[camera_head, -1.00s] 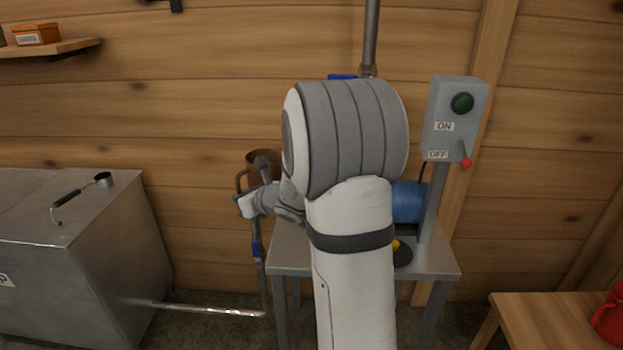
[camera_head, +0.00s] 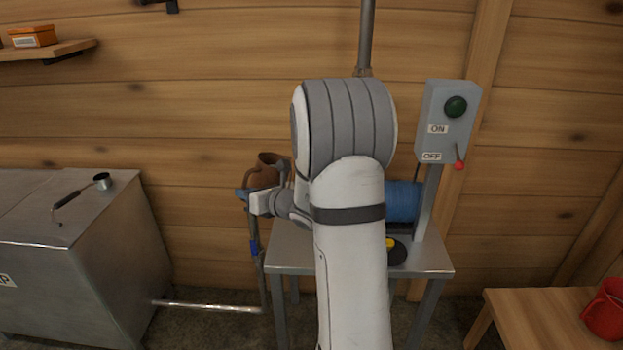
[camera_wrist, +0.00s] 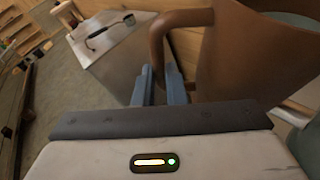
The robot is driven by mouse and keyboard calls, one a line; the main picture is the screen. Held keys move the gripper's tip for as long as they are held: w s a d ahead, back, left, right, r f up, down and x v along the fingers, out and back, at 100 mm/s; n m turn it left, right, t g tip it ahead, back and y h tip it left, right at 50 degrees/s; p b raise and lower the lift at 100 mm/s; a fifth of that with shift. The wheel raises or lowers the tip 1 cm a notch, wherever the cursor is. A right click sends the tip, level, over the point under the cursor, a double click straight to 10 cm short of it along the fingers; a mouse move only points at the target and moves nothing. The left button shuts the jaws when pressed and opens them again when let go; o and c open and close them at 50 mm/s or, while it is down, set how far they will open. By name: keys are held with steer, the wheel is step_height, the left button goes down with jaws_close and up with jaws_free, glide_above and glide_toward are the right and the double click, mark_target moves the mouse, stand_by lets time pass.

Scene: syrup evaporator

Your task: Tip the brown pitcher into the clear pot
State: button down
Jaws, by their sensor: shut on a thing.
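The brown pitcher (camera_head: 268,171) is partly hidden behind my arm in the head view, above the left end of the metal table. In the wrist view its body (camera_wrist: 252,55) fills the upper right, with the loop handle to its left. My gripper (camera_head: 246,197) is at the handle side of the pitcher. In the wrist view the blue fingers of my gripper (camera_wrist: 160,84) are shut on the handle (camera_wrist: 157,42). The pitcher looks roughly upright; its contents cannot be seen. I cannot make out the clear pot in either view.
The metal table (camera_head: 290,255) carries a blue cylinder (camera_head: 403,202), partly behind my arm. A grey switch box (camera_head: 447,120) stands at its right. A steel tank (camera_head: 75,255) with a ladle (camera_head: 80,193) is at left. A red vessel (camera_head: 605,312) sits on a wooden bench (camera_head: 540,320).

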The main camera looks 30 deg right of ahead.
mark_target(261, 172)
steer(key=shift+d+r+m+t+y+p, duration=0.15)
steer(key=shift+d+r+m+t+p, duration=0.15)
steer(key=shift+r, duration=0.2)
steer(key=shift+d+r+m+t+y+p, duration=0.1)
steer(key=shift+d+r+y+p, duration=0.1)
steer(key=shift+r+p, duration=0.25)
steer(key=shift+d+r, duration=0.1)
steer(key=shift+r, duration=0.15)
steer(key=shift+s+d+r+m+t+y, duration=0.1)
steer(key=shift+d+r+m+t+y, duration=0.05)
steer(key=shift+d+m+t+y, duration=0.2)
steer(key=shift+s+d+r+m+t+y, duration=0.15)
steer(key=shift+d+m+t+y, duration=0.1)
steer(key=shift+d, duration=0.2)
steer(key=shift+d+r+m+t+y+p, duration=0.2)
steer(key=shift+r+m+p, duration=0.15)
steer(key=shift+r, duration=0.15)
steer(key=shift+d+r+m+t+y+p, duration=0.2)
steer(key=shift+r+m+p, duration=0.1)
steer(key=shift+r, duration=0.2)
stand_by(0.4)
steer(key=shift+s+d+r+m+t+y+b, duration=0.1)
steer(key=shift+d+r+m+t+y+b, duration=0.15)
steer(key=shift+m+t, duration=0.3)
stand_by(0.8)
